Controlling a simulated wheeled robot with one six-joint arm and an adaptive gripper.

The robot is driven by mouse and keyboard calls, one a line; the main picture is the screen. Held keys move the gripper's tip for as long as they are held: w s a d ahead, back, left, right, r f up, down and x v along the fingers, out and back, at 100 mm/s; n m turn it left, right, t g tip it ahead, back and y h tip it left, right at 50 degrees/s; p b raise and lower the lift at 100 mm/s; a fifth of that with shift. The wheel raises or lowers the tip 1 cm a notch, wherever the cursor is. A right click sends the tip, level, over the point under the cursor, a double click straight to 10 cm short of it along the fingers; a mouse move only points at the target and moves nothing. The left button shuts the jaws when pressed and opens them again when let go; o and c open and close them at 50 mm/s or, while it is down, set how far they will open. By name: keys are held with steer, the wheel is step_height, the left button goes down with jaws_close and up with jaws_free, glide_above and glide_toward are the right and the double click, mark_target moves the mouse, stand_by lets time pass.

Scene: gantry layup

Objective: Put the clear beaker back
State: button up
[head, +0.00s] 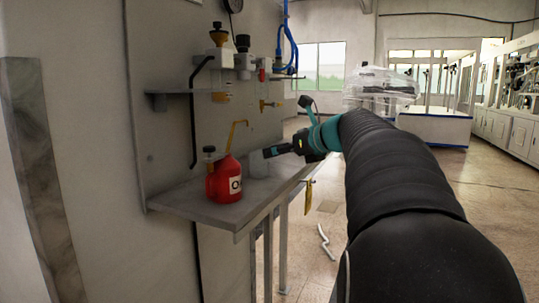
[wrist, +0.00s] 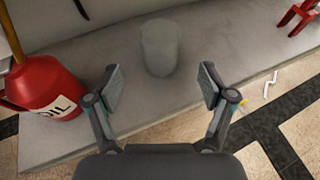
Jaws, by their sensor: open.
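The clear beaker (wrist: 160,48) stands upright on the grey shelf (wrist: 130,122) in the wrist view. It is greyish and see-through, and looks empty. My gripper (wrist: 160,80) is open and empty, with one finger to each side and the beaker centred just beyond the fingertips. No contact shows. In the head view my gripper (head: 270,151) reaches over the shelf (head: 215,212) from the right. The beaker (head: 258,163) is faint there, close to the fingertips and against the grey wall.
A red oil can (head: 224,180) with a yellow spout stands left of the beaker; it also shows in the wrist view (wrist: 45,88). Fittings, a small upper shelf (head: 185,92) and a black rod (head: 195,120) are on the wall panel. The shelf's front edge drops to open floor.

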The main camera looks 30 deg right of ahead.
steer(key=shift+v, duration=1.85)
steer(key=s+a+f+n+g+h, duration=0.1)
steer(key=s+f+n+g, duration=0.25)
steer(key=f+n, duration=0.4)
steer(key=s+a+f+n+g+h, duration=0.15)
steer(key=s+f+n, duration=0.25)
steer(key=f+n, duration=0.4)
steer(key=s+a+f+n+g, duration=0.1)
steer(key=s+a+f+n, duration=0.6)
steer(key=s+a+n, duration=0.1)
steer(key=s+a+f+n+g+h, duration=0.1)
steer(key=s+a+f+n, duration=0.6)
steer(key=s+a+n, duration=0.2)
steer(key=shift+s+a+g, duration=0.4)
steer(key=shift+s+a, duration=0.6)
steer(key=shift+a, duration=0.05)
